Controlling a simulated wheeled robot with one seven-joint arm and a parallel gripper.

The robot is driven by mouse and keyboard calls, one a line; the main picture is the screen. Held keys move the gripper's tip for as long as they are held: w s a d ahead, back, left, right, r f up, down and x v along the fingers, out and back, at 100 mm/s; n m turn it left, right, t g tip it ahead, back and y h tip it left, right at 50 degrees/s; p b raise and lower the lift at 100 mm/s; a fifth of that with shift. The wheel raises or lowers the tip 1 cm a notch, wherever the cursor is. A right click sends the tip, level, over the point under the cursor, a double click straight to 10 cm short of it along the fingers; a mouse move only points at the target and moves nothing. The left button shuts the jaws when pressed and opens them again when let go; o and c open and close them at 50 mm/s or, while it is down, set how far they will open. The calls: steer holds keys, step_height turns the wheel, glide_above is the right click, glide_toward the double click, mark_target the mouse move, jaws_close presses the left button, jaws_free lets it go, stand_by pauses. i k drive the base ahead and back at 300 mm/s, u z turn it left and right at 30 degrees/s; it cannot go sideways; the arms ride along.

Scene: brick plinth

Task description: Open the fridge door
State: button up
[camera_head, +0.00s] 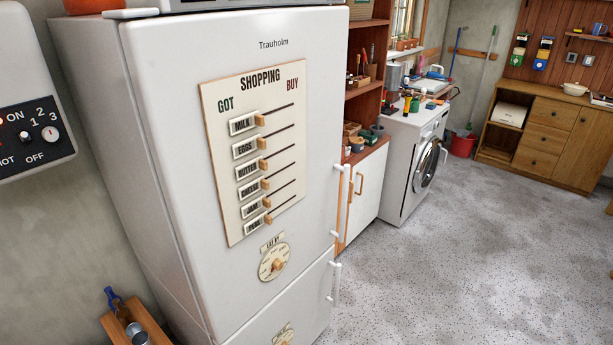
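A white fridge (150,120) stands upright at the left and middle of the head view. Its upper door (325,120) is shut, with a "Trauholm" label and a shopping board (255,145) with sliders on its front. A white vertical handle (339,200) sits at the upper door's right edge, low down. A lower door (300,300) is also shut, with its own white handle (335,284) at the right edge. A round dial (273,261) is on the upper door below the board. My gripper is not in view.
To the right of the fridge stand a wooden shelf with a white cupboard (361,198) and a washing machine (411,165). A wooden cabinet (545,140) and red bucket (462,145) are at the back. The speckled floor (460,260) is clear. A wooden crate (138,325) is at bottom left.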

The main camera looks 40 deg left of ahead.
mark_target(192, 75)
steer(key=u, duration=1.05)
steer(key=i, duration=0.95)
steer(key=u, duration=1.25)
steer(key=i, duration=0.65)
